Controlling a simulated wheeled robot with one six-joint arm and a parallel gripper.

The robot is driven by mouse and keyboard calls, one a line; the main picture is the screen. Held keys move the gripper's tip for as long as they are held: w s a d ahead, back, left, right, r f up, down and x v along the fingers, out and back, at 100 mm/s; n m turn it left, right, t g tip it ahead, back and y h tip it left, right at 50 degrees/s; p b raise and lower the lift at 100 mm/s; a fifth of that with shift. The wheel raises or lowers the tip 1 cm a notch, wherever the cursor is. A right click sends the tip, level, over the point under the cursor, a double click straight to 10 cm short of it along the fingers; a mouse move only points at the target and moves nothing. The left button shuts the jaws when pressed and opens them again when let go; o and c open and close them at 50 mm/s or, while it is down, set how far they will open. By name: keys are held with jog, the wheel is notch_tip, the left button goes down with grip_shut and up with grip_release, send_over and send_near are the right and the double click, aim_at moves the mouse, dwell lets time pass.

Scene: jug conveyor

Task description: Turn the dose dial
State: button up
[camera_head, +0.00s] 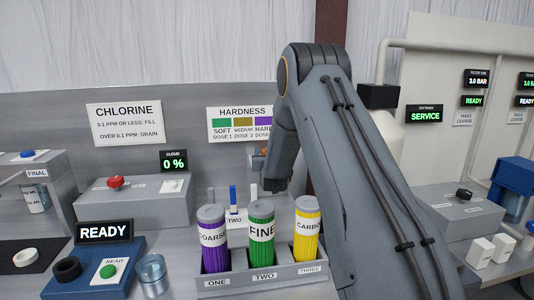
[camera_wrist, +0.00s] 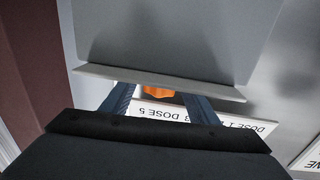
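An orange piece, likely the dose dial (camera_wrist: 158,92), shows in the wrist view between the two dark fingers of my gripper (camera_wrist: 160,98). A gap shows on each side of it, so the fingers look open around or in front of it. Their tips are hidden behind a grey ledge (camera_wrist: 165,81). A label with "DOSE" markings (camera_wrist: 230,122) lies beside the orange piece, partly covered by my gripper. In the head view a small orange patch (camera_head: 264,153) shows left of my arm, under the hardness sign (camera_head: 240,124). Contact cannot be told.
Purple, green (camera_head: 262,242) and yellow cartridges stand in a grey rack (camera_head: 262,278) in front, close below my arm. A grey box with a red knob (camera_head: 116,182) is at left. A clear cup (camera_head: 152,275) stands beside the blue READY unit (camera_head: 98,262).

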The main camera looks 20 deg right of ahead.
jog(key=shift+s, duration=0.1)
jog(key=b+v, duration=0.2)
jog(key=v, duration=0.5)
jog(key=shift+s, duration=0.3)
jog(key=shift+a, duration=0.1)
